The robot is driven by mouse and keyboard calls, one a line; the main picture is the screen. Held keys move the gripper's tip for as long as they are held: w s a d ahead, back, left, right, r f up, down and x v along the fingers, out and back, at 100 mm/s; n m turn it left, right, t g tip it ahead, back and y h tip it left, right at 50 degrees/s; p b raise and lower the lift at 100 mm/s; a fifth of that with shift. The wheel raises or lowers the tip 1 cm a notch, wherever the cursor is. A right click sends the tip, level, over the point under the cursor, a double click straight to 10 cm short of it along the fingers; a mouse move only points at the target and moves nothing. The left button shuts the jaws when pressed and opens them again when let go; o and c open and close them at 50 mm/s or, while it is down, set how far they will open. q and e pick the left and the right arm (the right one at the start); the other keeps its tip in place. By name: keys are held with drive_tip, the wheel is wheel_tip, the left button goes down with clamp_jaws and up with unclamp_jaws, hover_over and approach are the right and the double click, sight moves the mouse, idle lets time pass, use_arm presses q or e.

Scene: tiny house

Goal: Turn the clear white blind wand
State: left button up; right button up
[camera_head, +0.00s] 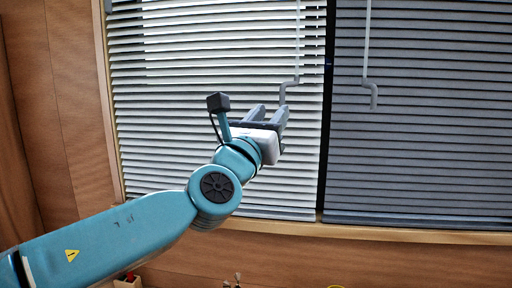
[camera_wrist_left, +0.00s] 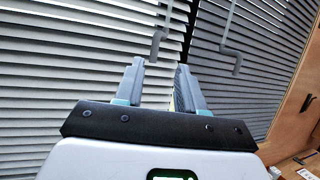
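The white blind wand (camera_head: 298,45) hangs in front of the left, white blind (camera_head: 215,70), with a crank-shaped bend at its lower end. My left gripper (camera_head: 270,111) is open, its fingers pointing up at the blind, just below and beside that bent end. In the left wrist view the bent end of the wand (camera_wrist_left: 157,42) shows just past the fingertips (camera_wrist_left: 160,68), nothing between the fingers. I cannot tell whether a finger touches it. A second, greyer wand (camera_head: 368,50) hangs before the right, grey blind (camera_head: 430,130). My right gripper is out of view.
The wooden window sill (camera_head: 400,233) runs below both blinds. A wooden wall (camera_head: 75,110) stands at the left. Small objects, partly cut off, show at the bottom edge. The space before the grey blind is free.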

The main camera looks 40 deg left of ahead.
use_arm(q)
drive_tip(key=v, duration=0.6)
drive_tip(key=shift+s+b, duration=0.25)
drive_tip(key=shift+b, duration=0.15)
drive_tip(key=shift+f, duration=0.1)
